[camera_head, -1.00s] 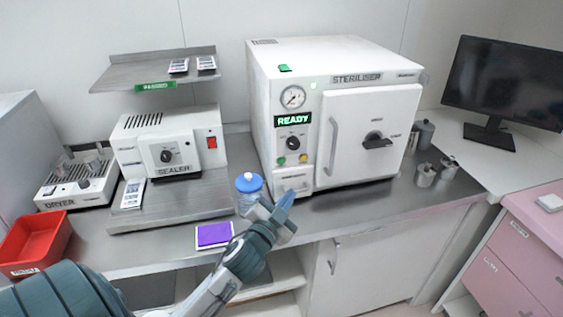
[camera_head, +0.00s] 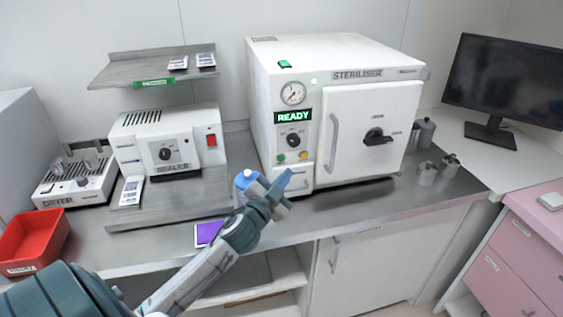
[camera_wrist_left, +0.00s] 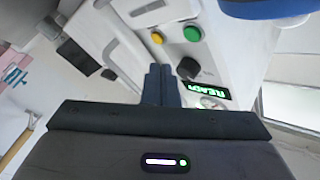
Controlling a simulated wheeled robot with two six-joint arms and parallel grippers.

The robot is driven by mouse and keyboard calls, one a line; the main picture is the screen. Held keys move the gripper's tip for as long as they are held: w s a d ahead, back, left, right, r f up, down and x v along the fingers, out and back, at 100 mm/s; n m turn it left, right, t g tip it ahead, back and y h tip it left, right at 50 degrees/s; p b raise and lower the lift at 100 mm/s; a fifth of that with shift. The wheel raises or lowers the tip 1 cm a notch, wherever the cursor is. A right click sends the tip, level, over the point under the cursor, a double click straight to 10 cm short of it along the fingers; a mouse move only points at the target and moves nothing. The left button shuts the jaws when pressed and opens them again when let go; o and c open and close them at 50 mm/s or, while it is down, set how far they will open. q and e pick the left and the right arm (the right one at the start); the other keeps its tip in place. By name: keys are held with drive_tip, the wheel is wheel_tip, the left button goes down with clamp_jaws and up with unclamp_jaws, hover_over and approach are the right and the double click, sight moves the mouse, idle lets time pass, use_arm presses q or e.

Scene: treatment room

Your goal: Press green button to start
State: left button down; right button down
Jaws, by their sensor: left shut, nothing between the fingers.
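The green button (camera_head: 281,158) is on the lower left front panel of the white steriliser (camera_head: 372,134), left of a yellow button (camera_head: 303,155) and below a black knob. The panel display (camera_head: 293,117) reads READY. My left gripper (camera_head: 289,177) is shut and empty, just below the buttons and in front of the panel. In the left wrist view its closed fingers (camera_wrist_left: 160,82) point toward the panel, apart from the button. My right gripper is not in view.
A blue-capped bottle (camera_head: 243,179) stands behind my left gripper and is partly hidden. A purple pad (camera_head: 207,233) lies near the counter edge. A sealer (camera_head: 168,145), a dryer (camera_head: 77,183) and a red tray (camera_head: 34,240) stand to the left. Metal canisters (camera_head: 427,172) stand right of the steriliser.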

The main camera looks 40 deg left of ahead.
sight(281, 169)
use_arm(q)
drive_tip(key=shift+w+a+b, duration=0.3)
drive_tip(key=shift+w+a, duration=0.8)
drive_tip(key=shift+a, duration=0.2)
drive_tip(key=shift+w+a, duration=0.1)
idle(1.1)
drive_tip(key=shift+w+a+r, duration=0.1)
drive_tip(key=shift+w+a, duration=0.1)
drive_tip(key=shift+w+a, duration=0.25)
drive_tip(key=shift+a, duration=0.05)
idle(0.8)
drive_tip(key=shift+s+d, duration=0.6)
drive_tip(key=shift+d, duration=0.05)
drive_tip(key=s+d+p, duration=0.1)
drive_tip(key=s+d, duration=0.2)
drive_tip(key=shift+s+d, duration=0.1)
drive_tip(key=shift+d, duration=0.3)
idle(0.4)
